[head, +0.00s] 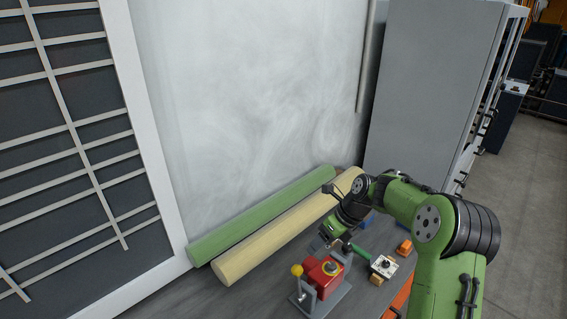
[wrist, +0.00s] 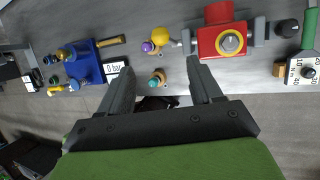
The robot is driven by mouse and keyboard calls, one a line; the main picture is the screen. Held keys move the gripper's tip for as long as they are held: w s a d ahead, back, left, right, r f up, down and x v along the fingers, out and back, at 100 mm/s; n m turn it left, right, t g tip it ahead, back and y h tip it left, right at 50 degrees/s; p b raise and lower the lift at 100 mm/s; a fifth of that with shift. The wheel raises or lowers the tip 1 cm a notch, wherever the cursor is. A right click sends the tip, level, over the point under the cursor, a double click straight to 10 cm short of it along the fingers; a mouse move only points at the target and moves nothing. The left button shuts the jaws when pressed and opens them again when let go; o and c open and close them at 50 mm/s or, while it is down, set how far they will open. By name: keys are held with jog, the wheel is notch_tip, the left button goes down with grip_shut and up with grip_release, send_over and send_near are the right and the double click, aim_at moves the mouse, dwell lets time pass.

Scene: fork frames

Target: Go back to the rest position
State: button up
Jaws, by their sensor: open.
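My gripper (wrist: 160,88) is open in the wrist view, with its two dark fingers apart and nothing between them. In the head view my green arm reaches over the workbench (head: 180,292), and my gripper's fingers are too small there to make out clearly. A red device with a yellow-ringed dial (wrist: 229,42) lies ahead of the right finger in the wrist view. The same red device (head: 322,276) stands on a grey stand in the head view, just below my wrist. I cannot tell whether the fingers touch anything.
A green roll (head: 262,215) and a cream roll (head: 272,240) lie along the wall. A white dial box (head: 384,266) and an orange item (head: 404,247) sit right of the red device. A blue device (wrist: 86,65) is at the left in the wrist view. A grey cabinet (head: 428,90) stands behind.

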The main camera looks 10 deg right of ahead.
jog(key=s+a+r+n+t+h+b, duration=0.1)
jog(key=s+a+r+n+h+b, duration=0.1)
jog(key=s+r+n, duration=0.45)
jog(key=s+a+r+n+h+b, duration=0.2)
jog(key=s+a+r+n+h, duration=0.1)
jog(key=s+n, duration=0.6)
jog(key=s+d+f+n+t+b, duration=0.1)
jog(key=s+n+t+b, duration=0.2)
jog(key=s+n, duration=1)
jog(key=s, duration=0.2)
jog(key=shift+s+d+f+n, duration=0.2)
jog(key=shift+s+f+n, duration=0.1)
jog(key=shift+f+n, duration=0.05)
jog(key=shift+s, duration=0.1)
